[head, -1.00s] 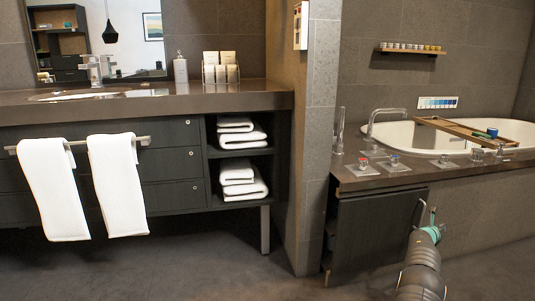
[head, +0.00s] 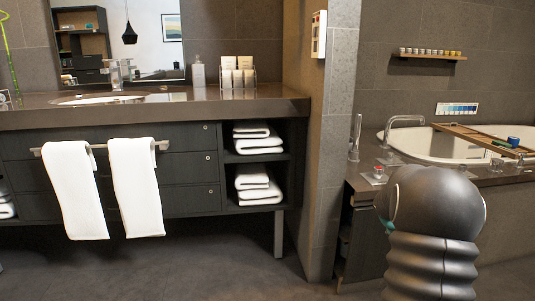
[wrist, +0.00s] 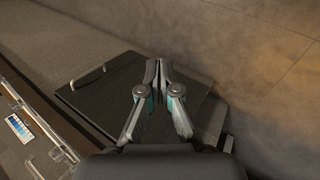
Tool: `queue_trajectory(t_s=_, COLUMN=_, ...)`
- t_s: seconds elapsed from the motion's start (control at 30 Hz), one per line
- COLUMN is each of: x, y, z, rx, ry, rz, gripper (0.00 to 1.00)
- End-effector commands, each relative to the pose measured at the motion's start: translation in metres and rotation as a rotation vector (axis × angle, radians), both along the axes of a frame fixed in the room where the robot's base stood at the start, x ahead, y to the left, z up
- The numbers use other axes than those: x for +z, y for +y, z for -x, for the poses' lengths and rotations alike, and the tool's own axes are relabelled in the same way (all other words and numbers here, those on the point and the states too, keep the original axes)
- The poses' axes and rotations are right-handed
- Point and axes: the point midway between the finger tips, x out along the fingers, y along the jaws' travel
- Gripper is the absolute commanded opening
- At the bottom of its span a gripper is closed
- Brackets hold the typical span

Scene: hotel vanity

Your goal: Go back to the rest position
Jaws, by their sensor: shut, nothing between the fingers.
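My gripper (wrist: 158,68) shows in the wrist view with its two fingers together and nothing between them. A dark panel (wrist: 98,92) with small pale fittings lies behind the fingers; I cannot tell if they touch it. In the head view my gripper is out of sight, and my large grey arm joint stands in front of the bath side. The dark cabinet (head: 368,240) under the bath deck is partly hidden behind my arm.
The vanity counter (head: 200,109) with towels hung on its front is at the left. A tiled pillar (head: 335,150) stands between it and the bathtub (head: 410,142). A wooden bath tray (head: 478,139) spans the tub. The floor (head: 190,270) before the vanity is clear.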

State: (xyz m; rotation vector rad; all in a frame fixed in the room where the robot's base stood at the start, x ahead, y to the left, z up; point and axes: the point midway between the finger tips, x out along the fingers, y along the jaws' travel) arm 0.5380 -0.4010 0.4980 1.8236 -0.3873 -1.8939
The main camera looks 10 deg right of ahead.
Motion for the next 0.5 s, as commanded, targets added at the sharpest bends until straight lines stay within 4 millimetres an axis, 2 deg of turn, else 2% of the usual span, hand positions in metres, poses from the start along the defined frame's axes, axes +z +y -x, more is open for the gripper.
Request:
queue_trajectory(t_s=0.03, x=0.013, y=0.024, z=0.009, rx=-0.035, ry=-0.028, rz=-0.03, gripper=0.0)
queue_trajectory(t_s=0.2, x=0.039, y=0.101, z=0.043, rx=-0.16, ry=-0.108, rz=-0.147, gripper=0.0)
queue_trajectory(t_s=0.5, x=0.077, y=0.224, z=0.109, rx=-0.293, ry=-0.209, rz=-0.334, gripper=0.0)
